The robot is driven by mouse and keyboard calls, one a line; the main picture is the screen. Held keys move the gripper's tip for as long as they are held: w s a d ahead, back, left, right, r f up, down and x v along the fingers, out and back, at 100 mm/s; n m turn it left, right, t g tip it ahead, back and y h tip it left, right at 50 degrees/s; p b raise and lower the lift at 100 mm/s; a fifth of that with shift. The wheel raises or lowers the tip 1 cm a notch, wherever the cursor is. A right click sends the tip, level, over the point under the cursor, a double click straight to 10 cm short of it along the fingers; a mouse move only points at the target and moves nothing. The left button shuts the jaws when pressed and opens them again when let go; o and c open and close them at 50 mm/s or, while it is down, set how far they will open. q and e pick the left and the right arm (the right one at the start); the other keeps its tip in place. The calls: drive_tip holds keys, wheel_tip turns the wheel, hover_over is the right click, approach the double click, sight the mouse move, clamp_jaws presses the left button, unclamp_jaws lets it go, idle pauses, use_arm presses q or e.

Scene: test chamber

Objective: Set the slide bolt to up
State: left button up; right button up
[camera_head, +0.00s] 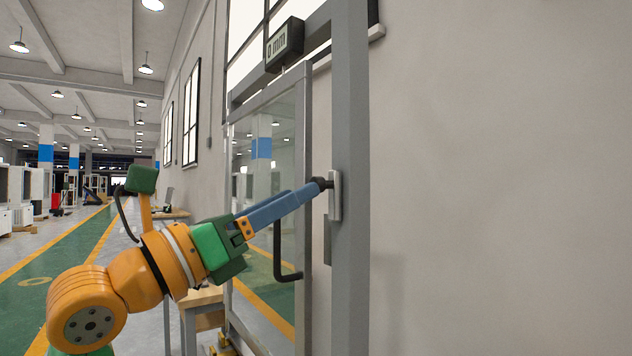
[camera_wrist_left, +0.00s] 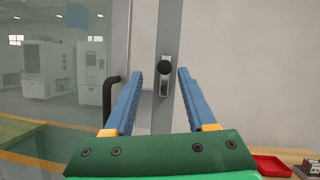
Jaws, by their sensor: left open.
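The slide bolt has a light metal plate (camera_head: 336,198) on the grey door post, with a round black knob (camera_head: 322,183). In the left wrist view the knob (camera_wrist_left: 165,67) sits in the upper part of the plate (camera_wrist_left: 164,88). My left gripper (camera_head: 314,187) reaches the bolt from the left, with its blue fingertips by the knob. In the wrist view the left gripper (camera_wrist_left: 161,72) is open, with one finger on each side of the knob and a gap visible on both sides. Whether the fingertips reach past the knob in depth is unclear. My right gripper is out of view.
A glass door (camera_head: 262,150) in a grey frame stands left of the post, with a black handle (camera_head: 289,270) below my left gripper. A display box (camera_head: 284,45) reading "0 mm" is above. A red tray (camera_wrist_left: 272,165) lies lower right. The wall right of the post is bare.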

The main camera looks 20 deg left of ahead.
use_arm(q)
drive_tip(key=x, duration=0.1)
drive_tip(key=p+x, duration=0.1)
drive_tip(key=x, duration=0.1)
drive_tip(key=p+x, duration=0.1)
drive_tip(key=shift+d+r, duration=0.3)
drive_tip(key=shift+d, duration=0.2)
drive_tip(key=shift+w+a+f, duration=0.1)
drive_tip(key=shift+a, duration=0.05)
clamp_jaws()
idle(0.7)
